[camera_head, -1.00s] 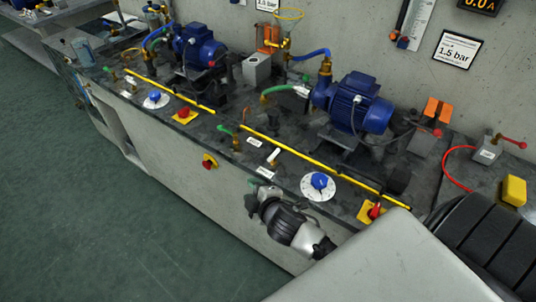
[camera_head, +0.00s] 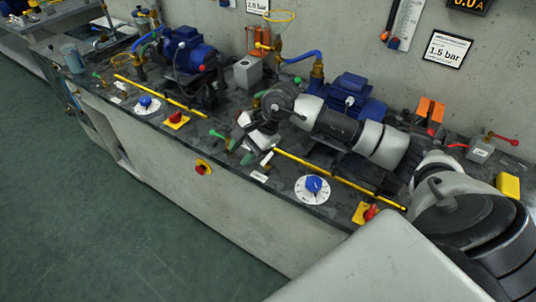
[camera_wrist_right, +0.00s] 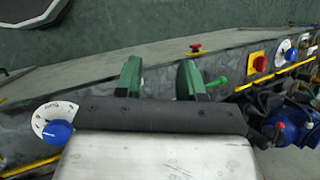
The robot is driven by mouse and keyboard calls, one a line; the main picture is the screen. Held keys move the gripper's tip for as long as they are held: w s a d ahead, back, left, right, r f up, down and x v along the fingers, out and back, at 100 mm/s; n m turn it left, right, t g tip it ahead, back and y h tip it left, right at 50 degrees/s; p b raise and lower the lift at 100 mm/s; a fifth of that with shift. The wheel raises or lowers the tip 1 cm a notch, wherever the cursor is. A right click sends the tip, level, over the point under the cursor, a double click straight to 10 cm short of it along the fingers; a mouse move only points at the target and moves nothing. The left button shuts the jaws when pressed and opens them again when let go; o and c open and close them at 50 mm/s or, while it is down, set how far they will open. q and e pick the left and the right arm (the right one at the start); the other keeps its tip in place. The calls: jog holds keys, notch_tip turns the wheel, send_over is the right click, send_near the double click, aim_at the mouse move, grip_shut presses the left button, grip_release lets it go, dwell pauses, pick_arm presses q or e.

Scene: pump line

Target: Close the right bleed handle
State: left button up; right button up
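A small green lever handle (camera_head: 217,134) stands out from the bench in front of the right pump, on a brass fitting. It also shows in the right wrist view (camera_wrist_right: 218,82), just right of my fingers. My right gripper (camera_head: 240,151) has green fingertips and hangs over the bench close beside this handle. In the wrist view the fingers (camera_wrist_right: 160,80) are apart with nothing between them. I cannot tell whether the handle touches the right finger. My left gripper is out of view.
The right blue pump (camera_head: 352,95) is partly behind my right arm. A yellow bar (camera_head: 330,175) runs along the bench beside a blue dial knob (camera_head: 313,184). A red emergency knob (camera_head: 203,168) is on the bench front. The green floor (camera_head: 120,220) is clear.

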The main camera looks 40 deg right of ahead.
aim_at(267, 157)
jog(key=d+r+n+h, duration=0.2)
jog(key=d+h, duration=0.3)
jog(key=d, duration=0.5)
jog(key=shift+g, duration=0.4)
jog(key=p+x, duration=0.1)
jog(key=x, duration=1)
grip_shut()
